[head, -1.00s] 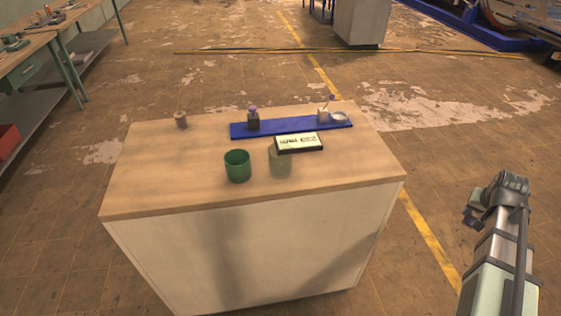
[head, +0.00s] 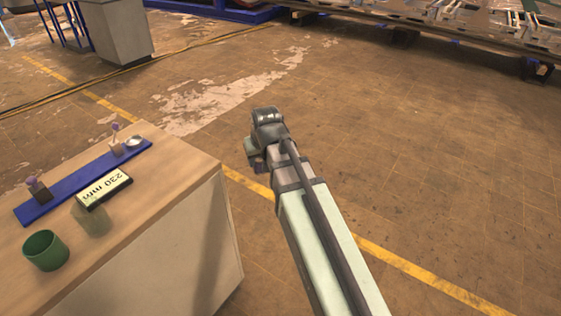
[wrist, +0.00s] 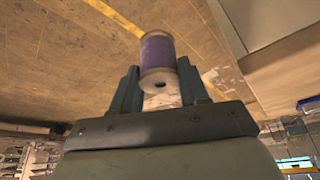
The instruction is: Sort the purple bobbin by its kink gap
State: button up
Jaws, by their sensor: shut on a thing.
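The purple bobbin (wrist: 158,52) has a purple winding between pale end flanges. My gripper (wrist: 155,85) is shut on it in the wrist view, with one finger on each side and the near flange's hole facing the camera. In the head view my gripper (head: 257,162) is beyond the table's right edge, over the floor, and the bobbin is only a small dark purple patch there. A sign (head: 104,188) reading "230 mm" stands on the table. A green cup (head: 46,252) stands at front left, and an olive cup (head: 94,220) is partly hidden under the sign.
The wooden table (head: 150,215) fills the lower left. A blue strip (head: 70,193) on it carries a dark block (head: 39,191), a small post with a purple top (head: 116,138) and a silvery dish (head: 134,142). The floor right of the table is clear.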

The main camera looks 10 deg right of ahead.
jog(key=a+r+n+y, duration=0.1)
jog(key=a+r+n, duration=0.35)
jog(key=a, duration=0.95)
notch_tip(320, 180, up, 16)
jog(key=n+g+y, duration=0.2)
jog(key=n, duration=0.3)
send_over(93, 217)
jog(key=w+a, duration=0.2)
notch_tip(93, 217, down, 11)
jog(key=shift+w, duration=0.25)
jog(key=o, duration=1.2)
jog(key=shift+r, duration=0.1)
